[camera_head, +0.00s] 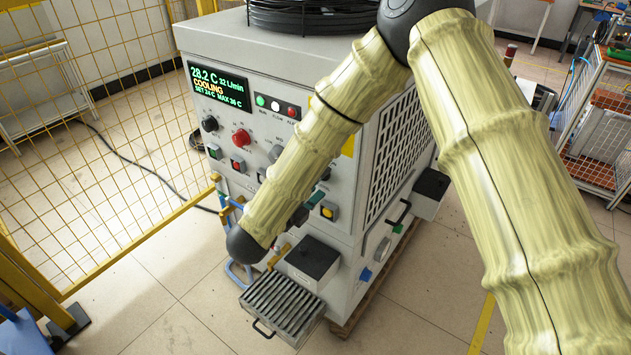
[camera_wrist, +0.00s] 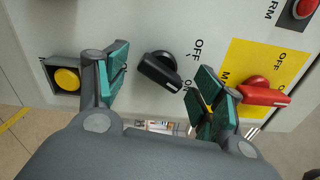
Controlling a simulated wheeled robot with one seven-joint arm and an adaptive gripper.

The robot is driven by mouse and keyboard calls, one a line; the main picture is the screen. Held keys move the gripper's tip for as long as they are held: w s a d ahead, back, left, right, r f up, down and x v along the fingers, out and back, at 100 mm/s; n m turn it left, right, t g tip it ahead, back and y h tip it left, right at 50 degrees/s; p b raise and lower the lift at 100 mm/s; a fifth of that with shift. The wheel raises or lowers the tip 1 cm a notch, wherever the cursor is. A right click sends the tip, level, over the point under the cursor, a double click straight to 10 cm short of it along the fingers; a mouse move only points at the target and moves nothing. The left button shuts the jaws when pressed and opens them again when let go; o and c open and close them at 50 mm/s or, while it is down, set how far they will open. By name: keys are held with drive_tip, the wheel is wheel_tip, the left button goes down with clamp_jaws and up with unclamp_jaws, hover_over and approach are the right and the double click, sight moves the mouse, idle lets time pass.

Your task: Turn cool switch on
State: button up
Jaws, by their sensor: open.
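A black rotary switch (camera_wrist: 160,70) with OFF and ON labels sits on the grey panel in the wrist view; its name label cannot be read, so I cannot tell whether it is the cool switch. My gripper (camera_wrist: 161,84) is open, its teal-padded fingers on either side of this switch. Contact cannot be judged. The cabinet (camera_head: 368,210) stands in the middle of the head view, and its display (camera_head: 218,87) reads 28.2 C, 32 L/min and COOLING. In the head view my arm covers part of the panel and most of my gripper.
A yellow button (camera_wrist: 67,79) lies left of my gripper. A red rotary switch (camera_wrist: 262,92) on a yellow plate (camera_wrist: 268,62) lies right of it, close to the right finger. A yellow mesh fence (camera_head: 100,130) stands left of the cabinet. A slatted box (camera_head: 283,303) stands low in front.

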drive_tip(key=v, duration=1.1)
drive_tip(key=shift+s+a, duration=0.2)
drive_tip(key=shift+s, duration=0.05)
